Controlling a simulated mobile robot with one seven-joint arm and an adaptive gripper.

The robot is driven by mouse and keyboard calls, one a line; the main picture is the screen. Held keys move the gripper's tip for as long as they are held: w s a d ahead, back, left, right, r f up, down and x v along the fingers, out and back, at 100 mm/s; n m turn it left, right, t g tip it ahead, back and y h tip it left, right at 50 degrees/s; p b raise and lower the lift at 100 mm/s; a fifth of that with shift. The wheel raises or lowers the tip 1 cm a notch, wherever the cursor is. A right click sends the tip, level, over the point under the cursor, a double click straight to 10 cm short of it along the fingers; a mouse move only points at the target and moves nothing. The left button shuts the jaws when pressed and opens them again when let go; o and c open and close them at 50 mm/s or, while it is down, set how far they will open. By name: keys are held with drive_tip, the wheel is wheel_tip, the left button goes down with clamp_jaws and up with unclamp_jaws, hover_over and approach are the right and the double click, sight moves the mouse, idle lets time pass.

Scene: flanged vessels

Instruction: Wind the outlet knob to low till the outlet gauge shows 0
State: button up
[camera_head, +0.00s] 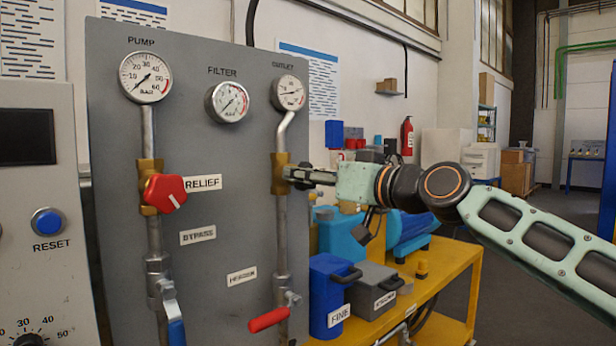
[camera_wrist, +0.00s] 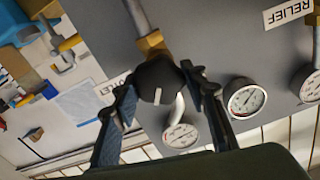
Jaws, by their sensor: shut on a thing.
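The outlet knob (camera_wrist: 160,82) is round and black with a white mark, mounted on a brass valve body (camera_head: 279,172). My gripper (camera_wrist: 161,80) is shut on it, one finger on each side. In the head view my gripper (camera_head: 292,175) comes in from the right and hides most of the knob. The outlet gauge (camera_head: 288,92) is above the valve, on the bent pipe. Its needle lies roughly level across the dial, but is too small to read exactly. The gauge also shows in the wrist view (camera_wrist: 181,135), between the fingers.
The red relief knob (camera_head: 165,193), pump gauge (camera_head: 146,77) and filter gauge (camera_head: 228,101) are left on the grey panel (camera_head: 215,290). A red-handled lever (camera_head: 269,319) is below the valve. A yellow table (camera_head: 440,275) with blue and grey boxes stands right, under my arm.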

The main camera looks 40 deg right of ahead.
drive_tip(key=n, duration=0.6)
drive_tip(key=shift+a+n, duration=0.1)
drive_tip(key=shift+n, duration=0.2)
idle(0.4)
drive_tip(key=o, duration=1.2)
drive_tip(key=s, duration=0.8)
drive_tip(key=s+d, duration=0.1)
drive_tip(key=s, duration=0.3)
